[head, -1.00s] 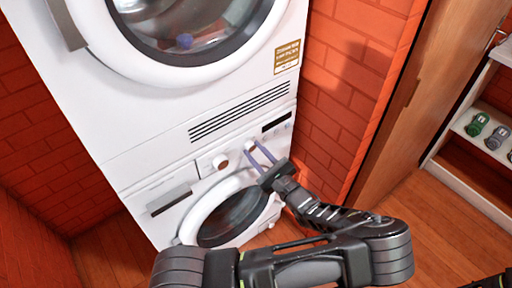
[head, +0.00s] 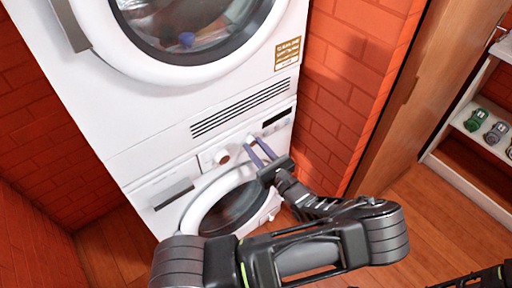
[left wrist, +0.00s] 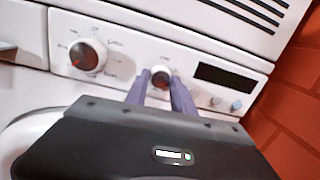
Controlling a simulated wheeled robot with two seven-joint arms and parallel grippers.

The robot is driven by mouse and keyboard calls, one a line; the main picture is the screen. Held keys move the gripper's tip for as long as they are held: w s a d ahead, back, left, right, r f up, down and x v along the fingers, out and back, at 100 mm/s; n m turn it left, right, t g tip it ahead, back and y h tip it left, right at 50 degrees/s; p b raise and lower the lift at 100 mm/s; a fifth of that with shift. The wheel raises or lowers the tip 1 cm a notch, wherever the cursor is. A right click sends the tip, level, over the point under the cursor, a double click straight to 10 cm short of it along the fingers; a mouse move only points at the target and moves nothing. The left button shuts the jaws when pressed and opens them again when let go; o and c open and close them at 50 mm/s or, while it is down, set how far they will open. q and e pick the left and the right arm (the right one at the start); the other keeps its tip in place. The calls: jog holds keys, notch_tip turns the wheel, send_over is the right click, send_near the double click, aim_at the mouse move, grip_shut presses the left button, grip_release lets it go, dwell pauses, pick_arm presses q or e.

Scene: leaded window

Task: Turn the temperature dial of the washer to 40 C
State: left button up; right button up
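The washer (head: 180,204) is the lower white machine, with a round door and a control panel. The panel has a larger left dial (left wrist: 88,55), also in the head view (head: 221,156), with a red mark at its lower left. A smaller dial (left wrist: 161,79) sits right of it, by the dark display. The labels are too small to read. My left gripper (left wrist: 160,80) has its two purple fingers on either side of the smaller dial. I cannot tell whether they press on it. The fingers partly hide this dial in the head view. My right gripper is not in view.
A dryer (head: 110,100) is stacked above the washer. The display (left wrist: 224,77) and small round buttons (left wrist: 236,105) lie right of the fingers. A brick wall (head: 345,90) stands close on the right. A shelf (head: 470,135) with small items is farther right.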

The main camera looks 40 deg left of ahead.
pick_arm(q)
jog(key=o, duration=0.5)
jog(key=shift+c, duration=0.2)
jog(key=b+v, duration=0.1)
jog(key=v, duration=0.6)
jog(key=shift+s+d, duration=0.15)
jog(key=shift+d, duration=0.25)
jog(key=shift+f, duration=0.1)
